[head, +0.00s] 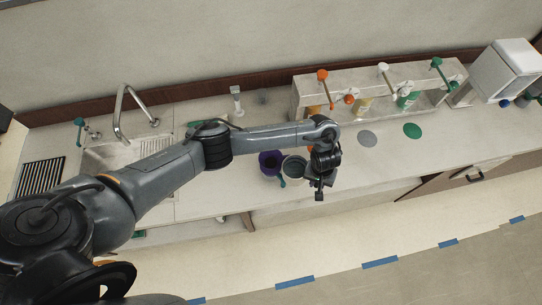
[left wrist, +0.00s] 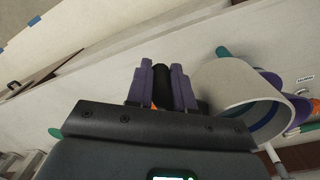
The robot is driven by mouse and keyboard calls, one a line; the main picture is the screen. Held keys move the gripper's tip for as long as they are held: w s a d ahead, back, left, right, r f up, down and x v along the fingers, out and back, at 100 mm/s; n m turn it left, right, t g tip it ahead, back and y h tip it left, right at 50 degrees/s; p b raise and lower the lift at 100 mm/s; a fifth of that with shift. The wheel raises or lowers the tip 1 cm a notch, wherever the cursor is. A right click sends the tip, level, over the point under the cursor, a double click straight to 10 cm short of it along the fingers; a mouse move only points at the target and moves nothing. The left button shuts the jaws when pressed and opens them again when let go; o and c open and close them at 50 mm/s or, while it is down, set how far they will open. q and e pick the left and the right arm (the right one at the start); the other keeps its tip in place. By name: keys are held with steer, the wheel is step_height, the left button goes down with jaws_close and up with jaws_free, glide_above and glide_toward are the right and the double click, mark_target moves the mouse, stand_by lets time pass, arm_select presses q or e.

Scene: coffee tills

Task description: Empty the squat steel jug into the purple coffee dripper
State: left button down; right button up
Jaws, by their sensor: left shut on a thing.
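The squat steel jug (head: 293,167) is a pale grey round vessel with a dark greenish inside, at the middle of the head view. It fills the right of the left wrist view (left wrist: 236,92). My left gripper (head: 318,184) is at its right side. In the left wrist view its purple fingers (left wrist: 161,86) are shut on a dark upright piece, which looks like the jug's handle. The purple coffee dripper (head: 268,160) is just left of the jug, partly hidden by it. I cannot tell whether the jug touches the dripper or what it contains. My right gripper is out of view.
A sink with a steel tap (head: 120,112) is on the left. A shelf with several coloured-knobbed taps (head: 383,68) runs along the back right. A grey disc (head: 367,139) and a green disc (head: 412,130) lie on the counter. The counter farther right is mostly clear.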

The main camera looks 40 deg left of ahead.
arm_select(q)
steer(key=r, duration=0.3)
steer(key=shift+a+h+p, duration=0.25)
steer(key=shift+h+p, duration=0.15)
steer(key=r, duration=0.3)
steer(key=shift+a+h+p, duration=0.25)
steer(key=shift+h+p, duration=0.05)
steer(key=shift+p, duration=0.1)
steer(key=a+r+h, duration=0.2)
steer(key=a+r+t+h, duration=0.1)
steer(key=shift+s+a+r, duration=0.1)
steer(key=shift+s+r, duration=0.2)
steer(key=shift+r, duration=0.05)
steer(key=a+r+h, duration=0.1)
steer(key=a+h, duration=0.1)
steer(key=h, duration=0.1)
steer(key=shift+s+a+r, duration=0.2)
steer(key=shift+a+r, duration=0.15)
steer(key=shift+a, duration=0.05)
steer(key=shift+a+r, duration=0.25)
steer(key=shift+a+r+t+h, duration=0.2)
steer(key=shift+r+t+h, duration=0.1)
steer(key=shift+h, duration=0.2)
